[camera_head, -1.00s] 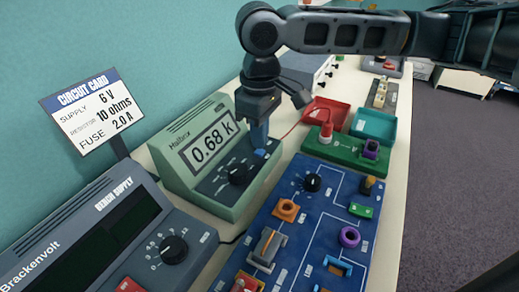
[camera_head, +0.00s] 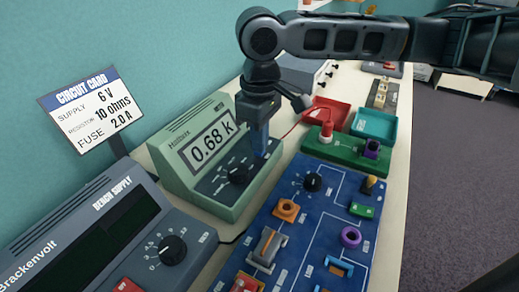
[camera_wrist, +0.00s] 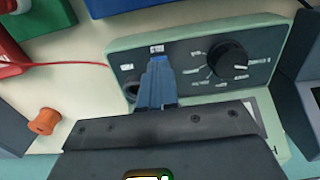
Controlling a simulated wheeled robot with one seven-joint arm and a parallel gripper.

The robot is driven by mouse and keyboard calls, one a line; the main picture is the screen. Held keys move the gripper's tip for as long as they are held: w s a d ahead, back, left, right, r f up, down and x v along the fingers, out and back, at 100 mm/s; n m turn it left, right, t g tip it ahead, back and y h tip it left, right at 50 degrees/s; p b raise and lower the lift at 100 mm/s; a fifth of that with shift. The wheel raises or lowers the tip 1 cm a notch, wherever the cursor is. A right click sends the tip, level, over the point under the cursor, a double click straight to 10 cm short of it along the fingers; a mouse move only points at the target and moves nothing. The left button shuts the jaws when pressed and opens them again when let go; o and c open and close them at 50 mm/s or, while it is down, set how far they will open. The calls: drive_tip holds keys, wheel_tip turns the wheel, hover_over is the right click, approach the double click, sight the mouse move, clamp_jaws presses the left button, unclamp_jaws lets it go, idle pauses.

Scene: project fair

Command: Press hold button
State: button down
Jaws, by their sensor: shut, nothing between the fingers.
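The green bench meter (camera_head: 172,168) stands against the wall with its display reading 0.68 k. Its front panel has a black dial (camera_head: 239,174), also clear in the wrist view (camera_wrist: 228,60). My gripper (camera_head: 261,151) points down with its fingers shut and empty, tips at the panel's right part. In the wrist view the fingertips (camera_wrist: 160,64) are just below a small white label (camera_wrist: 157,48), left of the dial. The button is mostly hidden by the fingertips; a little blue shows there. I cannot tell whether they touch it.
The blue circuit board (camera_head: 305,235) lies right of the meter. The green fuse block (camera_head: 345,149) and red tray (camera_head: 333,108) are beyond it. The grey bench supply (camera_head: 110,235) is at front left. A red lead (camera_wrist: 70,65) runs near the meter.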

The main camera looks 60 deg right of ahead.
drive_tip(key=shift+f, duration=0.3)
wheel_tip(320, 180, up, 10)
drive_tip(key=p, duration=0.9)
idle(0.5)
idle(0.6)
